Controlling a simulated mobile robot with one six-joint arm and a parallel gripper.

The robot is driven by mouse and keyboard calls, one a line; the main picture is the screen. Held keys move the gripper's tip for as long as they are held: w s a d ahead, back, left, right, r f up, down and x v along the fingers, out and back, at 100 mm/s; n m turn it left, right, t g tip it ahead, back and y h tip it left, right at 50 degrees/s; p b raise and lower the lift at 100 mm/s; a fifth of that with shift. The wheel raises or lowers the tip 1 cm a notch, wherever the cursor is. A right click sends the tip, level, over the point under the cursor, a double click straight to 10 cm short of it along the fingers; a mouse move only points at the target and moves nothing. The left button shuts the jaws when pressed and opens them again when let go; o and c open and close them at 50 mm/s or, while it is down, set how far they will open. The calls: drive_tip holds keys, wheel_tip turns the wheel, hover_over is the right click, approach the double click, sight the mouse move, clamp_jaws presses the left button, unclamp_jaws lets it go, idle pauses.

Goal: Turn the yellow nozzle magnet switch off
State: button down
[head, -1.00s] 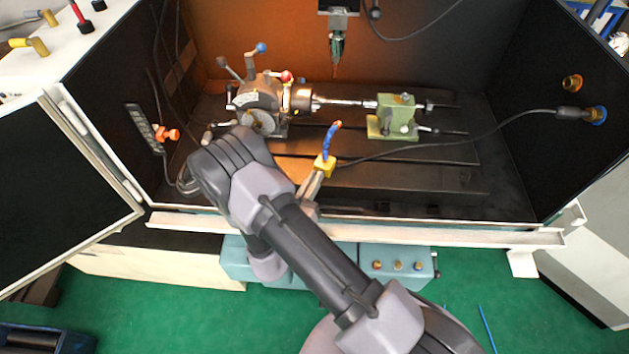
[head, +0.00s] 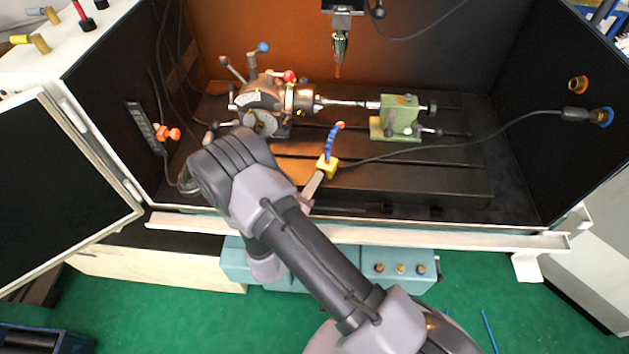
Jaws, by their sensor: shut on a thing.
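The yellow nozzle magnet (head: 327,167) is a small yellow block on the dark machine bed. A blue segmented hose (head: 332,142) with an orange tip rises from it, and a dark cable runs from it to the right. My gripper (head: 319,177) reaches in from the front left, partly hidden behind my arm. Its fingers are together at the near lower side of the yellow block and shut on it, seemingly at its switch. The switch itself is too small and covered to make out.
The indexing chuck (head: 265,98) with its levers stands behind left, joined by a shaft to the green tailstock (head: 400,117). A tool head (head: 340,45) hangs above. The cabinet's front sill (head: 440,232) passes under my arm. The bed to the right is mostly clear.

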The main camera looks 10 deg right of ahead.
drive_tip(key=shift+f+n, duration=0.15)
drive_tip(key=shift+n, duration=1.75)
drive_tip(key=c, duration=1.6)
unclamp_jaws()
drive_tip(key=shift+o, duration=0.2)
